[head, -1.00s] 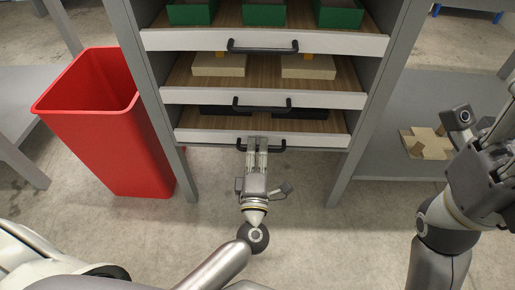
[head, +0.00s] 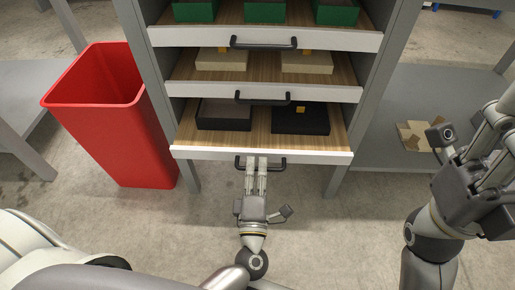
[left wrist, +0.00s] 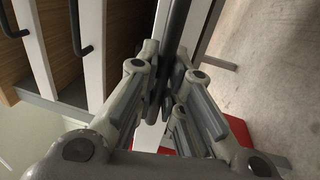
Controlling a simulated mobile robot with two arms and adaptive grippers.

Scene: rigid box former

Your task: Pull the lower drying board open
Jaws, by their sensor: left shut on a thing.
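The lower drying board (head: 263,150) is a wooden shelf with a white front edge, the lowest of three in the grey rack. It sticks out past the board above it. Two dark boxes show on it, a black one (head: 300,119) at right and a brown-black one (head: 223,115) at left. Its black bar handle (head: 275,164) is below the front edge. My left gripper (head: 257,163) is shut on this handle; the handle also shows between the fingers in the left wrist view (left wrist: 178,27). My right gripper (head: 483,150) is raised at the right, away from the rack; its fingertips are unclear.
The middle board (head: 335,94) carries tan boxes and the upper board (head: 345,40) green ones. A red bin (head: 115,130) stands left of the rack. A grey table (head: 385,150) with tan cardboard pieces (head: 418,136) is at right. The floor before the rack is clear.

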